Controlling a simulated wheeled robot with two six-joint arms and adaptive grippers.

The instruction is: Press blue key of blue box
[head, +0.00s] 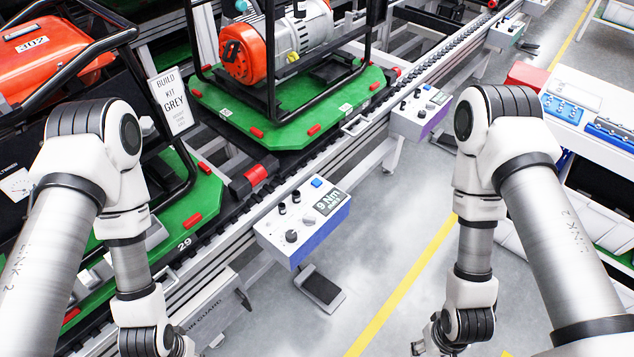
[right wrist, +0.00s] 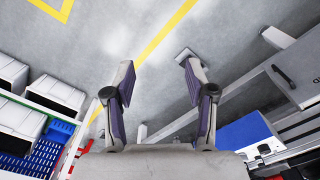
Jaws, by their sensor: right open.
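The blue box (head: 308,232) is a control box with a blue front beside the conveyor, in the middle of the head view. Black knobs also sit on the panel. My right gripper (right wrist: 159,78) is open and empty in the right wrist view, with bare floor between its fingers.
A purple-fronted control box (head: 420,118) stands farther along the conveyor rail. A green pallet (head: 285,120) carries an orange machine. A foot pedal (head: 320,289) lies on the floor below the blue box. A white workbench (head: 590,110) is at right. Floor between is clear.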

